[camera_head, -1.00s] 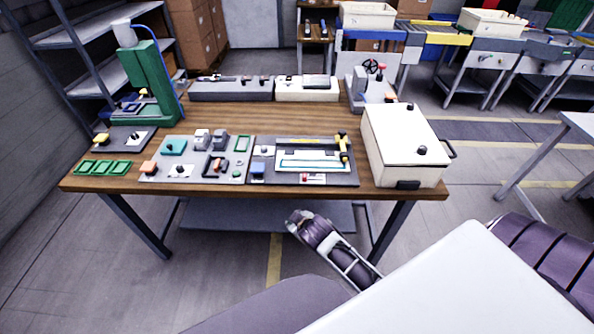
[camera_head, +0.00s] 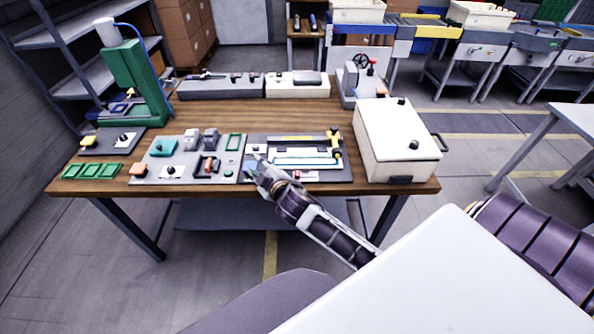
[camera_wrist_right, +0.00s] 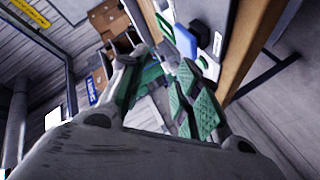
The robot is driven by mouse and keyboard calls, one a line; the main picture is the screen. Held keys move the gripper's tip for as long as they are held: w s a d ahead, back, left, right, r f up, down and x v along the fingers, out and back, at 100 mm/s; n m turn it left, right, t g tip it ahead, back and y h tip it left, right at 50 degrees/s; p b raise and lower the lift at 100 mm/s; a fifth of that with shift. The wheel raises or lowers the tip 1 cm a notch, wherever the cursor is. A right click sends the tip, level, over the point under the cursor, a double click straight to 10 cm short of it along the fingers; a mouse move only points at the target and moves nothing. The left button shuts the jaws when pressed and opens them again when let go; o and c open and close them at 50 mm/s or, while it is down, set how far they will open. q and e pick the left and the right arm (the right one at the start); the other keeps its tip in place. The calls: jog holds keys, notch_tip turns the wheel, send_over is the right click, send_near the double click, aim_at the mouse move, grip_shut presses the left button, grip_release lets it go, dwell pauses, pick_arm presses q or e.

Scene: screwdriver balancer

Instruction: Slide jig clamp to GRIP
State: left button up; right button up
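My right gripper (camera_head: 257,164) is over the table's front part, at the left front of the tray panel (camera_head: 344,172). In the right wrist view its two green-padded fingers (camera_wrist_right: 158,95) stand apart with nothing between them. Left of it, a grey fixture panel (camera_head: 222,177) carries a teal block (camera_head: 163,147), two grey blocks (camera_head: 201,138) and a dark bracket with an orange piece (camera_head: 207,166). I cannot tell which part is the jig clamp, and no GRIP marking is readable. The gripper hides part of the tray panel. My left gripper is out of view.
A white lidded box (camera_head: 396,150) stands at the table's right end. A green press (camera_head: 137,75) stands back left, with green trays (camera_head: 95,171) in front. A blue button (camera_wrist_right: 186,42) shows in the wrist view. The wooden tabletop (camera_head: 225,114) behind the panels is clear.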

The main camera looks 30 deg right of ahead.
jog(key=w+a+r+n+t+y, duration=0.2)
jog(key=a+r+n+y, duration=0.2)
jog(key=r+n, duration=0.25)
jog(key=w+a+r+n+t+y, duration=0.2)
jog(key=a+r+n+y, duration=0.3)
jog(key=r, duration=0.3)
jog(key=s+a+r+n+g+y, duration=0.1)
jog(key=s+a+n+g+y, duration=0.35)
jog(key=n, duration=0.45)
jog(key=s+a+r+n+g+y, duration=0.1)
jog(key=a+n+g+y, duration=0.35)
jog(key=n+g, duration=0.4)
jog(key=s+d+f+n+g+h, duration=0.1)
jog(key=d+f+n+g+h, duration=0.4)
jog(key=d+f+n+h, duration=0.4)
jog(key=d+g+h, duration=0.1)
jog(key=d+h, duration=0.7)
jog(key=d, duration=1.3)
jog(key=shift+w+d+n+h, duration=0.25)
jog(key=shift+d+n+h, duration=0.15)
